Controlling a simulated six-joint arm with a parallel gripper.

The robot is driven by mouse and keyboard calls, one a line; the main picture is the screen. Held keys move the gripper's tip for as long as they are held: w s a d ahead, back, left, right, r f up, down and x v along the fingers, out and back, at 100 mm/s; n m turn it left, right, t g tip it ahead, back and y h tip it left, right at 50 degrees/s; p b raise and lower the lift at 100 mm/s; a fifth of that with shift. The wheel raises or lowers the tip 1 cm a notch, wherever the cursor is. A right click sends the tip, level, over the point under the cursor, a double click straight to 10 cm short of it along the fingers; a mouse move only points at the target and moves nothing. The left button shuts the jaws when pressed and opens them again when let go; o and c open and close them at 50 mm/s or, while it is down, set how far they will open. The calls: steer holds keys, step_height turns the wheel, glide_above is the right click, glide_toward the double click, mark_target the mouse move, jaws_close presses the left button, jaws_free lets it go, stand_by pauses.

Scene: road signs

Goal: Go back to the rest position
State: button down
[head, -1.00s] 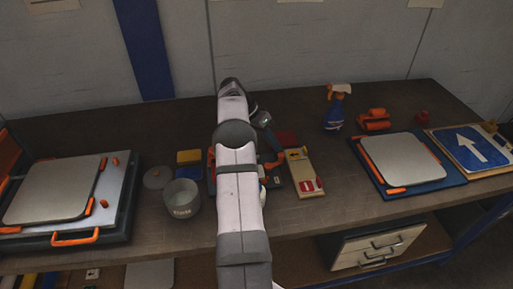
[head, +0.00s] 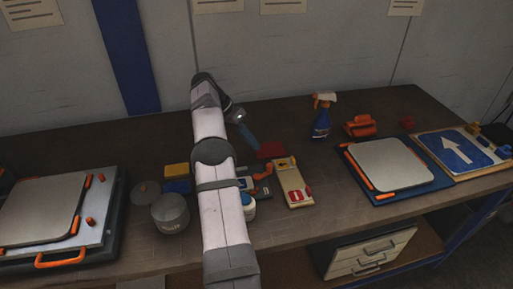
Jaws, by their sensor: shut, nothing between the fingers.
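My arm reaches up from the bottom middle of the head view and bends at its far end. My gripper (head: 250,138) hangs just right of that bend, above the middle of the workbench (head: 330,215). It looks narrow and shut, with nothing seen in it. A red cloth-like item (head: 271,149) lies close to its tip in the picture; whether they touch I cannot tell. My arm hides part of the bench behind it.
A grey pot (head: 170,214) and a sign plate (head: 45,208) stand left. A box with small signs (head: 293,186) lies right of my arm. A spray bottle (head: 321,118), another plate (head: 390,165) and a blue arrow sign (head: 466,148) are farther right.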

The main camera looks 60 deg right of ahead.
steer(key=shift+w+a+r, duration=0.15)
steer(key=shift+w+r, duration=0.05)
steer(key=shift+r, duration=0.2)
